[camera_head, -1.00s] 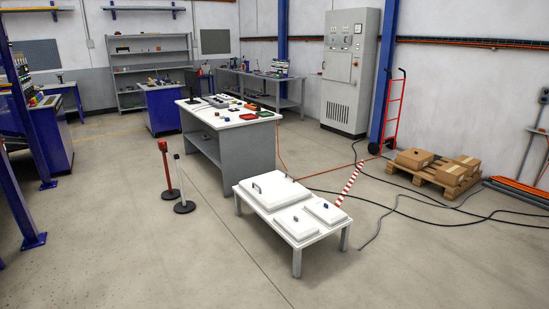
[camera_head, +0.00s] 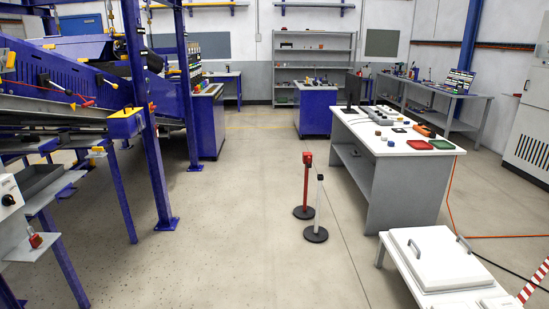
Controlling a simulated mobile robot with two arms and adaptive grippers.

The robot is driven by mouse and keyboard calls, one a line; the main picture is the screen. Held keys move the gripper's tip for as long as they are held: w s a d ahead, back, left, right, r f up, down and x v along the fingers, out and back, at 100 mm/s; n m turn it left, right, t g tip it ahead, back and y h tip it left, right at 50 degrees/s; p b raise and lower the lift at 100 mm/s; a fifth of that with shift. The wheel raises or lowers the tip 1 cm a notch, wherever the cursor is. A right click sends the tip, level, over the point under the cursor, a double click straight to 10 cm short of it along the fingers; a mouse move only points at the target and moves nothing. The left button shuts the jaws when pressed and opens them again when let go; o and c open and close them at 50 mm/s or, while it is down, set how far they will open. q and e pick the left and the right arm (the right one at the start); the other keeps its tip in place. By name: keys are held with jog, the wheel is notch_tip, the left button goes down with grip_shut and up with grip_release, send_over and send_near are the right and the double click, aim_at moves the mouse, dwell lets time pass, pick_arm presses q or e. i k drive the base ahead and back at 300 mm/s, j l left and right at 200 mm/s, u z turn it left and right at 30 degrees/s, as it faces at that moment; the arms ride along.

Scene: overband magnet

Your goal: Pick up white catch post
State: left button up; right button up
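Neither of my grippers shows in the head view.
A workbench (camera_head: 373,188) with trays and small parts stands right of the posts. A low white table (camera_head: 393,254) with lidded panels is at the front right. Blue conveyor framing (camera_head: 153,150) fills the left. The floor (camera_head: 235,230) between is clear.

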aim_at(315, 233)
jog(key=i, duration=1)
jog(key=i+j, duration=0.15)
jog(key=i, duration=0.9)
jog(key=l+z, duration=0.05)
